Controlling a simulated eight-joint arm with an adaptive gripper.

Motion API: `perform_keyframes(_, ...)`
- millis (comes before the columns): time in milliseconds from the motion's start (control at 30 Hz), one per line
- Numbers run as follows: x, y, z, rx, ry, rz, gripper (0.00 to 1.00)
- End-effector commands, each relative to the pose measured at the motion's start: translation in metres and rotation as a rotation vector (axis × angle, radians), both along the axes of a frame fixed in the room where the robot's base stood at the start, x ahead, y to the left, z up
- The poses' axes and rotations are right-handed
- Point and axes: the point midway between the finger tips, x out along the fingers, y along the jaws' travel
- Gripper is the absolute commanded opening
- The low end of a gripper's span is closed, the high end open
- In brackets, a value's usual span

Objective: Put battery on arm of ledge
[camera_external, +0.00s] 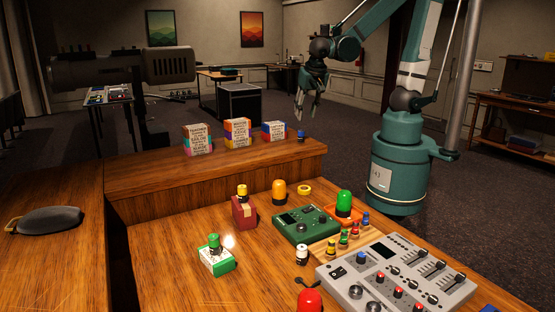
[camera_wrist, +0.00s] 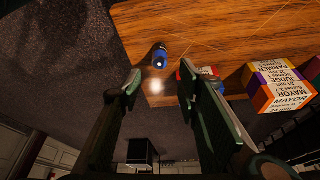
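A small dark blue cylinder with a pale end, likely the battery (camera_external: 301,136), is on the raised wooden ledge (camera_external: 262,157) near its right end. The battery also shows in the wrist view (camera_wrist: 160,57), on the wood near its edge, beyond my fingertips. The ledge has a long wooden arm (camera_external: 55,185) down the left side of the desk. My gripper (camera_external: 307,115) is above the ledge's right end, fingers pointing down. In the wrist view my gripper (camera_wrist: 160,76) has its fingers apart with nothing held between them.
Three text-covered boxes (camera_external: 238,132) stand on the ledge left of the battery. A dark pouch (camera_external: 48,220) lies on the left arm, otherwise mostly clear. The lower desk holds a grey mixer (camera_external: 390,280), a green device (camera_external: 306,224) and several small coloured items.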

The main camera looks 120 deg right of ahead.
Motion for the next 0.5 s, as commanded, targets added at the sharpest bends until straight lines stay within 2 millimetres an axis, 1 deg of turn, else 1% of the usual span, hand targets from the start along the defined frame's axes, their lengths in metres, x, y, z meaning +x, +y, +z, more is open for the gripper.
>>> perform_keyframes(167, 0.002, 0.006, 0.003, 0.008, -0.002, 0.053, 0.34)
perform_keyframes(267, 0.006, 0.015, 0.007, 0.019, -0.006, 0.125, 0.34)
perform_keyframes(367, 0.012, 0.028, 0.013, 0.031, -0.011, 0.231, 0.34)
perform_keyframes(500, 0.02, 0.052, 0.023, 0.046, -0.024, 0.42, 0.34)
